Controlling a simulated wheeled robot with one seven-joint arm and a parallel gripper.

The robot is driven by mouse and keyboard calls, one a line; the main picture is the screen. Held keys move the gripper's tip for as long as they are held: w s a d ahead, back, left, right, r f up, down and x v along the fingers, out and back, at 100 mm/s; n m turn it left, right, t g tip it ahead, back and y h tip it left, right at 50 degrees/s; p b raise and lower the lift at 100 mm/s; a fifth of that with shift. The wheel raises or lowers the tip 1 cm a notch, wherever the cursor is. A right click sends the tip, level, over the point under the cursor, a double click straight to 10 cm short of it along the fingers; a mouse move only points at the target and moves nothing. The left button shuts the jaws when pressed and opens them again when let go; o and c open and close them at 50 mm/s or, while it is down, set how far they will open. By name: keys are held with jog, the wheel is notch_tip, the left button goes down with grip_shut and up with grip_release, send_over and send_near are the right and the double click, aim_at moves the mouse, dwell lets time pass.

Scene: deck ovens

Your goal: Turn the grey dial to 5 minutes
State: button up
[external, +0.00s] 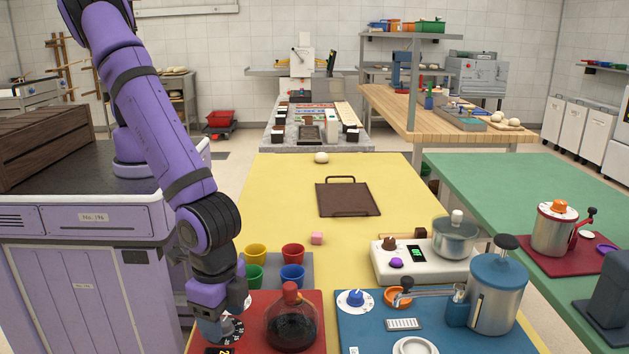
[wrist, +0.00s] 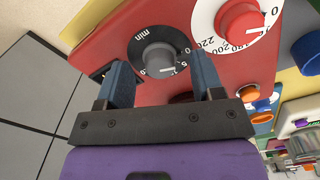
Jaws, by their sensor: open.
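The grey dial (wrist: 158,57) sits on a black round scale marked "min" (wrist: 140,38) on a red panel (wrist: 110,20) in the wrist view. A short pale mark on the dial's face points to the right of the picture; the number it meets cannot be read. My gripper (wrist: 160,64) is open, with its two blue fingers on the left and right of the dial. I cannot tell whether either finger touches it. In the external view my gripper (external: 213,322) is low over the left end of the red panel (external: 258,302), beside the black scale (external: 233,329), and the grey dial is mostly hidden.
A red dial (wrist: 240,20) on a white scale is close to the right finger in the wrist view. A dark flask (external: 291,325) stands right of my gripper. Several coloured cups, including a green one (external: 250,276), stand behind. The yellow tabletop (external: 270,205) has free room farther back.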

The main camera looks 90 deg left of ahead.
jog(key=shift+f, duration=0.35)
jog(key=shift+c, duration=0.3)
jog(key=c, duration=0.8)
jog(key=shift+c, duration=0.2)
jog(key=m, duration=0.3)
jog(key=shift+m, duration=2)
